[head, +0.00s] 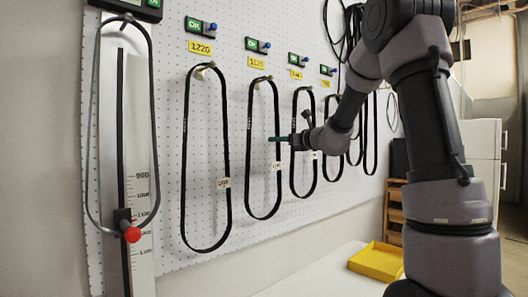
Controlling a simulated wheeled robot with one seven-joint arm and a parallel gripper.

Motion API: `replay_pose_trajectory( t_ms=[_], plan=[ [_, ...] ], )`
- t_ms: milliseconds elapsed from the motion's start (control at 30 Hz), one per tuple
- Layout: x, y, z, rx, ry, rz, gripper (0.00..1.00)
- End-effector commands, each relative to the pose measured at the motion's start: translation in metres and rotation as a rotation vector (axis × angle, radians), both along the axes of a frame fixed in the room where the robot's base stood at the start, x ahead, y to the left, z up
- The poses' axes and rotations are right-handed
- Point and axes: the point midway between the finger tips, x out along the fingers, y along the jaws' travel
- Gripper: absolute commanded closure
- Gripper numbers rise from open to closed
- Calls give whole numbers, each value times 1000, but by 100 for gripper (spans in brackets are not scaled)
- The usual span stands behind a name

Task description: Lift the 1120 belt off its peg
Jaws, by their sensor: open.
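The 1120 belt (262,218) is a long black loop with a small white tag on its right strand. It hangs on its peg (265,79) on the pegboard, under a yellow label (257,62) that reads 1120. My gripper (278,138) comes in from the right, with teal fingertips pointing left. It overlaps the belt's right strand in the picture, below the peg and above the tag. It is open; the small view does not show whether the strand lies between the fingers or whether they touch it.
The 1220 belt (228,150) hangs left of it, and another black belt (315,150) hangs close on the right, near my wrist. A measuring stand (124,170) with a red knob is at far left. A yellow tray (377,262) sits on the white table (310,280) below.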

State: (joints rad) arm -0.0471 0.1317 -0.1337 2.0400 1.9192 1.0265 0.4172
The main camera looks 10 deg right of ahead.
Motion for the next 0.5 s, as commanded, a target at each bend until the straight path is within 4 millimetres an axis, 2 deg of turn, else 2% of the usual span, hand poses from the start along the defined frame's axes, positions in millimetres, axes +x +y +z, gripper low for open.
replay_pose_trajectory(
  t_ms=[233, 267, 333, 367, 500],
  plan=[
    [2, 1, 0, 1, -1, -1, 59],
    [2, 1, 0, 1, -1, -1, 66],
    [2, 1, 0, 1, -1, -1, 93],
    [2, 1, 0, 1, -1, -1, 100],
    [2, 1, 0, 0, 0, -1, 100]
  ],
)
